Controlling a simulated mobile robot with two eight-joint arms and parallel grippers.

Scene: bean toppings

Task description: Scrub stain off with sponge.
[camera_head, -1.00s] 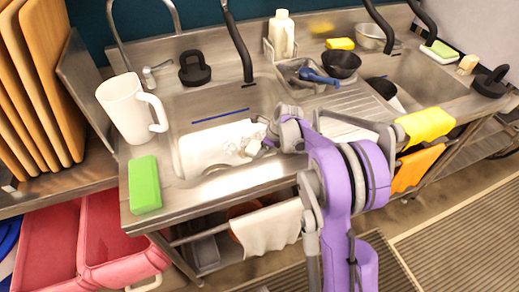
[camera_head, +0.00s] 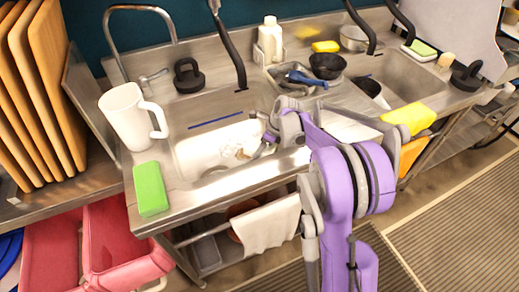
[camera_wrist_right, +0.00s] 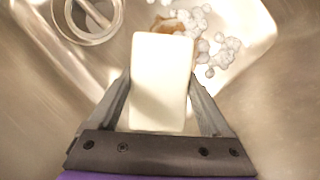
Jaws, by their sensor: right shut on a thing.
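In the right wrist view, my right gripper (camera_wrist_right: 163,105) is shut on a pale, cream-white block-shaped sponge (camera_wrist_right: 161,75). In the head view, my right gripper (camera_head: 268,141) reaches down into the left sink basin (camera_head: 190,165), next to the foam (camera_head: 235,153). The sponge is mostly hidden there. My left gripper is not in view.
A white mug (camera_head: 125,118) and a green block (camera_head: 151,188) stand left of the basin. A black-hosed faucet (camera_head: 230,50) rises behind it. A yellow cloth (camera_head: 410,116) hangs at the front edge, right of my arm.

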